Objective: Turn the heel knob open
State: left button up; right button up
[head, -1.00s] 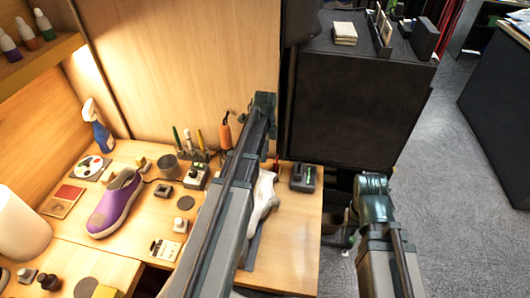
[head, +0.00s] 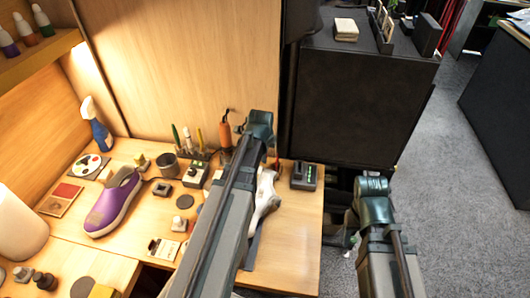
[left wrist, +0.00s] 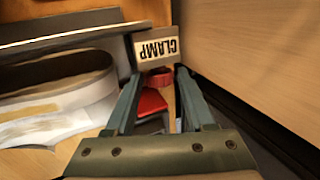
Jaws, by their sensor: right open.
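In the left wrist view a red round knob (left wrist: 160,78) sits above a red block (left wrist: 150,103), below an upside-down "CLAMP" label (left wrist: 158,50). My left gripper (left wrist: 160,75) is open, with one finger on each side of the knob; small gaps show, and contact cannot be told. A white shoe (head: 265,196) lies partly behind my left arm in the head view; its pale side (left wrist: 40,125) seems to show at left in the left wrist view. My left fingertips are hidden in the head view. My right gripper (head: 349,245) is open and empty, right of the table.
A purple shoe (head: 113,204), a blue spray bottle (head: 97,128) and small tools stand on the wooden table (head: 295,230). A black box (head: 303,176) sits near its right edge. A dark cabinet (head: 360,90) stands behind. A wooden panel (left wrist: 260,60) is close on the right of my left gripper.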

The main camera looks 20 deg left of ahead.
pick_arm(q)
jog(key=shift+o, duration=0.9)
jog(key=p+v, duration=1.3)
jog(key=shift+s+r, duration=0.15)
jog(key=shift+r, duration=0.2)
jog(key=shift+d, duration=0.1)
jog(key=s+d+n+g, duration=0.1)
jog(key=s+d+n, duration=0.2)
jog(key=s+d, duration=0.2)
jog(key=s+d+f+n+g, duration=0.1)
jog(key=s+d+n, duration=0.3)
jog(key=d, duration=0.6)
jog(key=s+d+n+g, duration=0.2)
jog(key=s+d+n, duration=0.2)
jog(key=d, duration=0.4)
jog(key=shift+s+d+f+g, duration=0.2)
jog(key=shift+s+f+g, duration=0.1)
jog(key=shift+s, duration=0.5)
